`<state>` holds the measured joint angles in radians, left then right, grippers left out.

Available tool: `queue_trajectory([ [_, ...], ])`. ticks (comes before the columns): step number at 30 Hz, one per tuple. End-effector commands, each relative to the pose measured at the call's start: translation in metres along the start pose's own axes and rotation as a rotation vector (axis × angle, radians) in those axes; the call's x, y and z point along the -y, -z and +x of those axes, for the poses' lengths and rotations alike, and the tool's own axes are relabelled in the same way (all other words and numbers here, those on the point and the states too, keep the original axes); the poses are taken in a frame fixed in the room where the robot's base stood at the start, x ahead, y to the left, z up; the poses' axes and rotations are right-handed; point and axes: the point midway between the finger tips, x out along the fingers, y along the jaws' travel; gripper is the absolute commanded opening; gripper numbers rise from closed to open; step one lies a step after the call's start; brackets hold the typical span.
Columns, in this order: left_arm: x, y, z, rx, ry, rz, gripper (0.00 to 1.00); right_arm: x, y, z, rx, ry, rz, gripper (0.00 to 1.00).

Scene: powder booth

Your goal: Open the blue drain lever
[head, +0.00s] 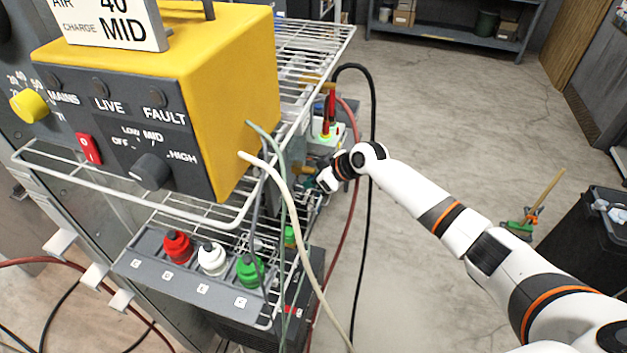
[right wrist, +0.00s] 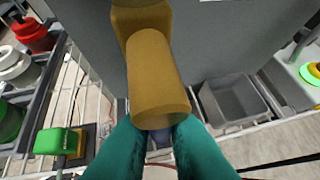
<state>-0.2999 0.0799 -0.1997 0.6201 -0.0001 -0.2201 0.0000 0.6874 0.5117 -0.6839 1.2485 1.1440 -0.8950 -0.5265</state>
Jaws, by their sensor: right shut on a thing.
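In the right wrist view a brass drain fitting (right wrist: 157,80) points toward the camera from a grey wall. The teal fingers of my right gripper (right wrist: 160,130) close just below its open end. In the head view my right gripper (head: 318,184) reaches in beside the wire rack, and the lever cannot be made out there. My left gripper is not in view.
A wire rack (head: 316,40) carries a yellow control unit (head: 232,90). Below it are red (head: 177,246), white and green capped bottles in a grey holder. Hoses hang close to my right arm. A grey bin (right wrist: 232,102) lies right of the fitting.

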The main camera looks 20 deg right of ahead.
Motion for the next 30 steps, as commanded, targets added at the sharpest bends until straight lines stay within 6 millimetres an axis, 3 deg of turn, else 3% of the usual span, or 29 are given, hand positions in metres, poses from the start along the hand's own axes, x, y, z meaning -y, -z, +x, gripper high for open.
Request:
queue_trajectory([
  [1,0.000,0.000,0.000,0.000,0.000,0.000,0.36,-0.001,0.000,0.001,-0.001,-0.003,0.003,0.14],
  [5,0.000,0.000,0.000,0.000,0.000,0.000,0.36,-0.001,0.000,0.000,-0.001,-0.002,0.002,0.34],
  [17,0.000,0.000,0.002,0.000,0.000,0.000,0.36,0.001,0.001,-0.007,0.000,0.001,-0.001,0.34],
  [22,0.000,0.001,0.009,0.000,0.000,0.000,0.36,0.000,0.002,-0.032,0.000,0.002,-0.004,0.34],
  [30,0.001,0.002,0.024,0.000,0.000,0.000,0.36,0.001,0.003,-0.088,-0.002,0.003,-0.003,0.34],
])
